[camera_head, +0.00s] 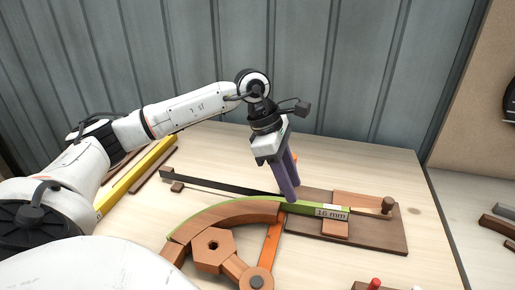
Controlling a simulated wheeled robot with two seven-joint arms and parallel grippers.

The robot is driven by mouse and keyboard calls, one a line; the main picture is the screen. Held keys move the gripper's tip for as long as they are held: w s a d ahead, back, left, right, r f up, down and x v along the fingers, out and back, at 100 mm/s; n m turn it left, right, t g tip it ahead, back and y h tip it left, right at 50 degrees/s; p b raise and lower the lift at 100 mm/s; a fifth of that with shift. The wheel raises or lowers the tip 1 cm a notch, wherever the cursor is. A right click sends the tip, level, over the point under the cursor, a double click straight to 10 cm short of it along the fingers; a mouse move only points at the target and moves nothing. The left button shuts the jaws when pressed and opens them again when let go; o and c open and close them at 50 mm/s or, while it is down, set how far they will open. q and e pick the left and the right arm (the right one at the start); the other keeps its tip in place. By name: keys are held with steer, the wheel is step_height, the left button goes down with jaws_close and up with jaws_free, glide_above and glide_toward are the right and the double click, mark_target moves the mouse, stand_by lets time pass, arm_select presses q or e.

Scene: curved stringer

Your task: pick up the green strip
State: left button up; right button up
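A thin green strip (248,203) lies curved along the outer top edge of a brown wooden curved form (222,218) and runs right to a block with a "16 mm" label (332,212). My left gripper (290,197) points down from above. Its purple fingers are at the strip, just left of the label. The fingers are seen nearly edge-on and overlap, so I cannot tell whether they are closed on the strip. My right gripper is not in view.
A dark bar (215,185) lies behind the form. A brown base board (385,236) with a knob (388,204) is at the right. A yellow level-like bar (137,178) lies at the left. Red and white pegs are at the front edge.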

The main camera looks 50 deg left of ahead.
mark_target(299, 202)
arm_select(q)
steer(key=p+x, duration=0.1)
steer(key=x, duration=0.4)
steer(key=shift+w+f, duration=0.1)
steer(key=shift+c, duration=0.4)
jaws_close()
